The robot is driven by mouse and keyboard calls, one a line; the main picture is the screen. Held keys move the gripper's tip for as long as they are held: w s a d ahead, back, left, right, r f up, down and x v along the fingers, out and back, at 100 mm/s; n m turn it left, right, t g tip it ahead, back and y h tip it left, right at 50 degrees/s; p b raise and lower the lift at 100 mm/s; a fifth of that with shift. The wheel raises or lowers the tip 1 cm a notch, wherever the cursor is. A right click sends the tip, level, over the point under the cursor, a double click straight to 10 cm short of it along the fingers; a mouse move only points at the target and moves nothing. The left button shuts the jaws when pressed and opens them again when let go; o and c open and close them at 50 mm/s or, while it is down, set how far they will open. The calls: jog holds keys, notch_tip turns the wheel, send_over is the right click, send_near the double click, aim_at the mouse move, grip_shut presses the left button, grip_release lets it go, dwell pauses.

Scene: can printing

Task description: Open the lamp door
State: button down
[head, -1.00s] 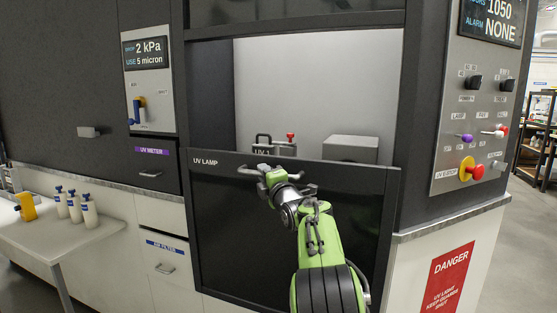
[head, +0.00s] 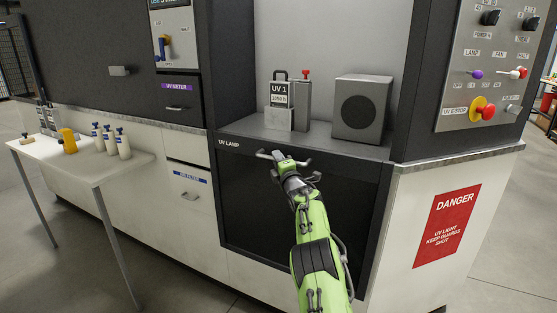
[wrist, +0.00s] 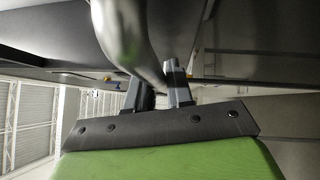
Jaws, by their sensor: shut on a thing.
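The lamp door (head: 245,195) is a dark panel marked UV LAMP in the head view. My gripper (head: 286,160) is at the door's upper edge, shut on the door's bar handle (head: 264,155). In the wrist view the handle (wrist: 125,35) is a rounded metal bar that passes between the fingers (wrist: 158,94) of my gripper. My green arm covers the middle of the door.
Inside the opening stand a UV 1 unit (head: 279,105) and a grey box with a round grille (head: 361,108). A control panel with switches (head: 489,75) is at right, above a red danger sign (head: 447,226). A table (head: 115,166) with bottles (head: 110,140) stands at left.

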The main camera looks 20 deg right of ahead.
jog(key=shift+d, duration=0.1)
jog(key=c, duration=1.1)
grip_release()
jog(key=s, duration=0.5)
jog(key=s+a+f+b, duration=0.1)
jog(key=s, duration=0.4)
jog(key=s+a+f+b, duration=0.1)
jog(key=s, duration=0.4)
jog(key=shift+s, duration=0.25)
